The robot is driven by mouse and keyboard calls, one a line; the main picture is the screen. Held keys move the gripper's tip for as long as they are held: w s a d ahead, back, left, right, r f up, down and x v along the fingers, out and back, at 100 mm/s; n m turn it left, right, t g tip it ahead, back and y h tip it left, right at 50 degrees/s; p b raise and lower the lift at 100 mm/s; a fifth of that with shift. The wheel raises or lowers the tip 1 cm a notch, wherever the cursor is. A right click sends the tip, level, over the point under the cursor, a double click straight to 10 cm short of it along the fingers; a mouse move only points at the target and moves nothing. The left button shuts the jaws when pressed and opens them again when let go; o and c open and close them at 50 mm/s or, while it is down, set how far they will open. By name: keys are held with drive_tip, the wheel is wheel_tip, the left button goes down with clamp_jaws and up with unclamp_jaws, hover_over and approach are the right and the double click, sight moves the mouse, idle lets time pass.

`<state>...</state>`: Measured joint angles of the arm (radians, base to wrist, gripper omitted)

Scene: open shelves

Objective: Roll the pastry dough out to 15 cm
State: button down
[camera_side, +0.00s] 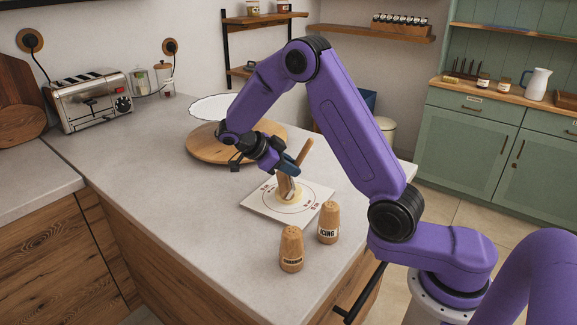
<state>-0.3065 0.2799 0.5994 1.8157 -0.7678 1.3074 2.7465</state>
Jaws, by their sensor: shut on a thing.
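The pastry dough (291,199) is a small pale yellow round on a white square mat (265,211) with printed rings and marks. My gripper (285,176) is over the mat, shut on a wooden rolling pin (304,153). The pin is tilted, with one end sticking up to the right of the gripper and its lower part at the dough. The view is too small to tell whether the pin touches the dough. The pin and gripper hide part of the dough.
Two wooden shakers, one marked ICING (328,224) and another (291,250), stand in front of the mat. A round wooden board (207,152) with a white plate (211,107) near it lies behind. A toaster (92,98) stands at the left. The counter's left front is clear.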

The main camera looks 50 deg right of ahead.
sight(296, 161)
drive_tip(key=shift+s+d, duration=0.1)
drive_tip(key=shift+d, duration=0.05)
drive_tip(key=shift+s+d, duration=0.2)
drive_tip(key=shift+d, duration=0.05)
drive_tip(key=shift+s+d, duration=0.3)
drive_tip(key=shift+d, duration=0.15)
drive_tip(key=shift+r, duration=0.1)
drive_tip(key=shift+s+d, duration=0.3)
drive_tip(key=shift+d, duration=0.1)
idle(0.3)
